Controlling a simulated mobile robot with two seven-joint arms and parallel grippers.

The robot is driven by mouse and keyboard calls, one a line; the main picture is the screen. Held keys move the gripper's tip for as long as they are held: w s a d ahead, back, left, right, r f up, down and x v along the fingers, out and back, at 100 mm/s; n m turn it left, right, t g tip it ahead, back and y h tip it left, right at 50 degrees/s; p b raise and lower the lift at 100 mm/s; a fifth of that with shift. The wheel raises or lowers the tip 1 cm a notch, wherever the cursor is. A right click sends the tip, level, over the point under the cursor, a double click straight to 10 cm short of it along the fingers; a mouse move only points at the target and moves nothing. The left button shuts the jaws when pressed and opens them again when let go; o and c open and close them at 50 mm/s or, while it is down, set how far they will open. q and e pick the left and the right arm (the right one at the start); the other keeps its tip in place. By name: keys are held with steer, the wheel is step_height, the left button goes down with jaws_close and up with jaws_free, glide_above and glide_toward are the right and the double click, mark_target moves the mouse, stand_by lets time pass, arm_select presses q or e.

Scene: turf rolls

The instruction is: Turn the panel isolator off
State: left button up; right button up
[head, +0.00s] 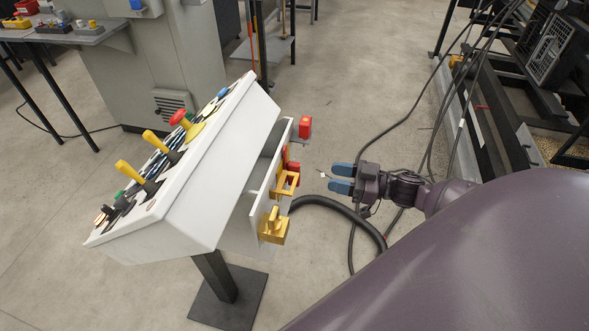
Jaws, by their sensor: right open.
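A white control panel (190,190) stands tilted on a black post. On its right side face are several fittings: a red block (305,127) at the far end, a red handle-like piece (291,166) with a yellow bracket (285,184) in the middle, and a yellow block (273,226) nearest me. I cannot tell for certain which is the isolator; the red handle-like piece looks most like it. My right gripper (342,178) is open and empty, its blue fingertips pointing left at the middle fittings, apart from them. My left gripper is not in view.
The sloping face carries a red mushroom button (180,117) and yellow levers (128,170). A thick black hose (345,208) runs from the panel below my gripper. A grey cabinet (160,60) stands behind; a black machine frame (500,130) stands at right. Floor between is open, with cables.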

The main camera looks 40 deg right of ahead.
glide_above(298, 186)
steer(key=shift+w+d, duration=0.3)
steer(key=shift+c, duration=0.4)
jaws_close()
